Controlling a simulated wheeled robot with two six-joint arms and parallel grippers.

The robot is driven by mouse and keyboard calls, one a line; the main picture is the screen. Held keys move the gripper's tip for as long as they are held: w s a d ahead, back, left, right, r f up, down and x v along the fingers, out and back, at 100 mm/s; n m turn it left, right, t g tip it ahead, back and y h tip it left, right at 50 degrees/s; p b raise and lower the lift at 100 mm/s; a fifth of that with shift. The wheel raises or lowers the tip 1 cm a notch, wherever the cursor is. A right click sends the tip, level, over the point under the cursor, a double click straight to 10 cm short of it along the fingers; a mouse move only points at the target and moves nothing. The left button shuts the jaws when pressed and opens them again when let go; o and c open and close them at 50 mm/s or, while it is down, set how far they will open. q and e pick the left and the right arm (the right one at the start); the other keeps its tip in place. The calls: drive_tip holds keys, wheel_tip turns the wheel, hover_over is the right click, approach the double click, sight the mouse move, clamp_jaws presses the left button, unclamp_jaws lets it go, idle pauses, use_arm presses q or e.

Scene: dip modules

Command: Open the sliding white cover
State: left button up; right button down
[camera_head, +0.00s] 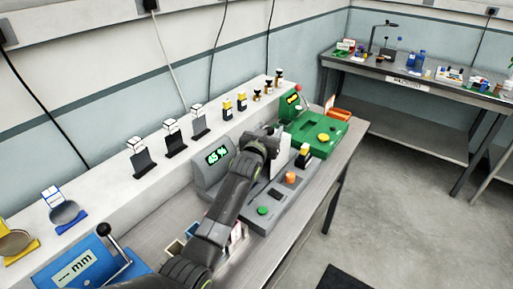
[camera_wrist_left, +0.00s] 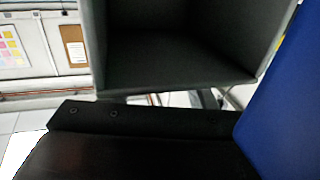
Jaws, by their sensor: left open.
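A white upright panel (camera_head: 281,156), which looks like the sliding cover, stands on the grey machine (camera_head: 262,222) in the middle of the bench, partly hidden by my left arm. My left gripper (camera_head: 274,131) is open at the far end of that arm, close to the panel's upper part. I cannot tell whether it touches the panel. The left wrist view shows a dark grey open box-like housing (camera_wrist_left: 180,45) and a blue surface at the right; the cover cannot be made out there for sure. My right gripper is not in view.
A grey display unit (camera_head: 213,167) stands left of my arm. An orange knob (camera_head: 290,177) and a green button (camera_head: 262,210) are on the machine. A green machine (camera_head: 325,132) stands beyond. A blue device (camera_head: 92,262) with a lever is at the near left.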

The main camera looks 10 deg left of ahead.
use_arm(q)
drive_tip(key=s+a+p, duration=0.2)
drive_tip(key=s+p, duration=0.4)
drive_tip(key=s, duration=1)
drive_tip(key=shift+s, duration=0.3)
